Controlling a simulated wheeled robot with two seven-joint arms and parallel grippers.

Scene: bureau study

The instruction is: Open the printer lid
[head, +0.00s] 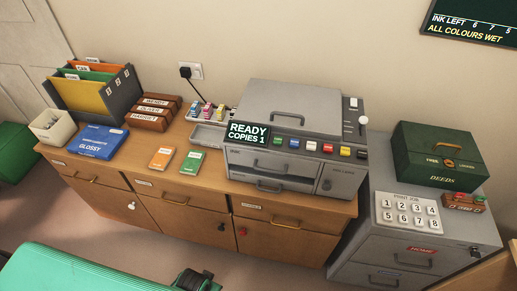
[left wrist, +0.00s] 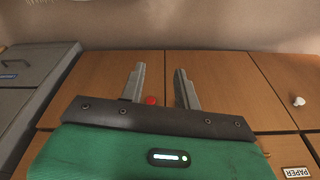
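The grey printer (head: 290,135) stands on the wooden sideboard in the head view. Its lid (head: 292,107) lies flat and closed on top, with a grey bar handle (head: 300,117) along its front part. A display reading READY COPIES 1 (head: 249,133) is at the printer's front left. My left gripper (left wrist: 160,75) shows in the left wrist view with its two fingers apart and nothing between them. It faces the sideboard's wooden doors, with a red knob (left wrist: 151,100) seen between the fingers. The printer is not in that view. My right gripper is in neither view.
A row of coloured buttons (head: 310,146) runs along the printer's front. Small ink cartridges (head: 207,111) in a tray stand left of it. A grey filing cabinet (head: 405,245) with a green deeds box (head: 438,155) stands right. The sideboard's front left holds folders and packs.

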